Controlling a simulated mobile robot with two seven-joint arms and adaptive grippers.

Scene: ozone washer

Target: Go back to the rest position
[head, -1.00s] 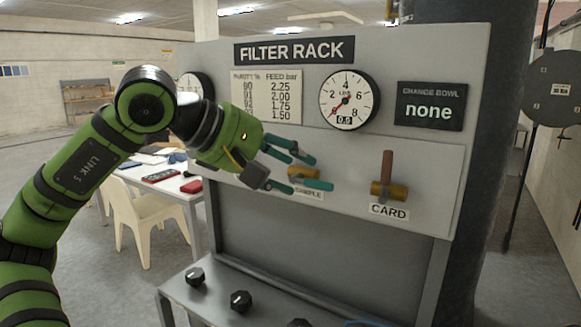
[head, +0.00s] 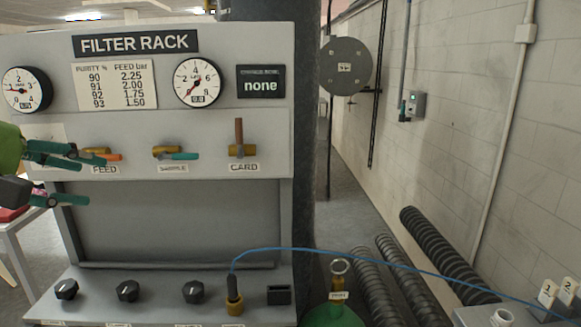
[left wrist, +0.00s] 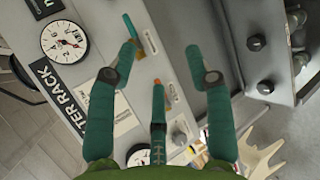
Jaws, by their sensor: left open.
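My left gripper (head: 88,178) is at the left edge of the head view, in front of the grey filter rack (head: 165,222). Its teal fingers are open and empty, at the left end of the valve row. In the left wrist view the open fingers (left wrist: 162,48) point towards the rack panel, with an orange valve handle (left wrist: 158,95) and a teal one (left wrist: 130,25) between or near them. The feed valve (head: 97,153) has its orange handle sideways, close to the upper finger. The sample valve (head: 168,153) has its teal handle sideways. My right gripper is not in view.
The card valve's brown handle (head: 239,132) stands upright. Black knobs (head: 128,291) line the lower ledge. A blue cable (head: 330,252) runs right from a brass-ended plug. A dark column (head: 303,110) stands beside the rack. Black corrugated hoses (head: 440,245) lie at the right. The aisle floor between is open.

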